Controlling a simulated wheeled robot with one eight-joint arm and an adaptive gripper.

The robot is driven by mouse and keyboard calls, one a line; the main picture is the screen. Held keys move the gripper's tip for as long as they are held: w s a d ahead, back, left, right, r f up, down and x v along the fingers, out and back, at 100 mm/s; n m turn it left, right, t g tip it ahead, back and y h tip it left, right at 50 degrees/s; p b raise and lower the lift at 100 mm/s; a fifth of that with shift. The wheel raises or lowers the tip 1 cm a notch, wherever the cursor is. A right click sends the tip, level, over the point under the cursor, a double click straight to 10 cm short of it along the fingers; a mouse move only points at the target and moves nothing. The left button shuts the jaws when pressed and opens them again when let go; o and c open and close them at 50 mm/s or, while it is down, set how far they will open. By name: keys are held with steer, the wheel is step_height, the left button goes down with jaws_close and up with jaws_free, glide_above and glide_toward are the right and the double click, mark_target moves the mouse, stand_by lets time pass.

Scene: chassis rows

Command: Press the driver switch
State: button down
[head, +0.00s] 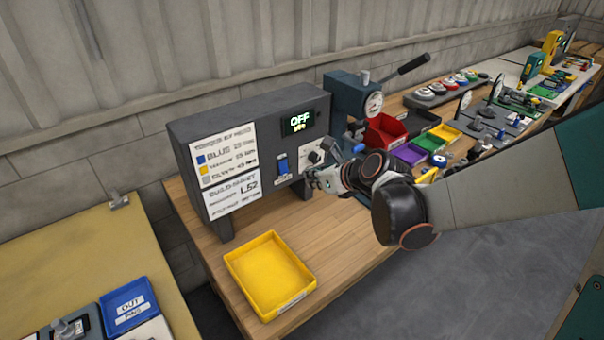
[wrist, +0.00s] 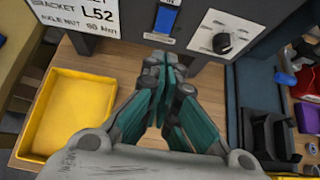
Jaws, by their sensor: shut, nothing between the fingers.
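The driver unit (head: 235,120) is a dark grey box on legs on the wooden bench. Its display (head: 299,122) reads OFF in green. A blue switch (head: 282,165) sits on its front face, low and right of the white label; in the wrist view the blue switch (wrist: 167,18) is at the top, just above the fingertips. My gripper (head: 312,178) is shut and empty in front of the unit, a little right of the switch. In the wrist view my gripper (wrist: 168,62) points toward the switch plate. I cannot tell whether the fingertips touch the unit.
A dial knob (head: 316,156) is right of the switch, and also shows in the wrist view (wrist: 222,42). An empty yellow tray (head: 300,290) lies at the bench front. A press-like tool (head: 350,97) and red bin (head: 376,141) stand to the right.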

steer(key=v, duration=0.3)
steer(key=shift+p, duration=0.3)
steer(key=shift+s+d+f+t+y+p, duration=0.2)
steer(key=shift+f+t+p, duration=0.1)
steer(key=shift+f, duration=0.3)
steer(key=shift+s+d+f+t+y+p, duration=0.1)
steer(key=shift+s+f+t+y+p, duration=0.15)
steer(key=shift+f, duration=0.35)
steer(key=shift+s+d+f+t+y+p, duration=0.15)
steer(key=shift+f+t, duration=0.2)
steer(key=shift+f, duration=0.25)
steer(key=shift+a, duration=0.1)
steer(key=b, duration=0.3)
glide_toward(284, 167)
steer(key=shift+w+a+f, duration=0.45)
steer(key=shift+w+f, duration=0.3)
steer(key=shift+f, duration=0.25)
steer(key=shift+w+a+f, duration=0.5)
steer(key=shift+w+f, duration=0.2)
steer(key=shift+f, duration=0.25)
steer(key=shift+w+a+f, duration=0.45)
steer(key=shift+w+f, duration=0.3)
steer(key=shift+f, duration=0.25)
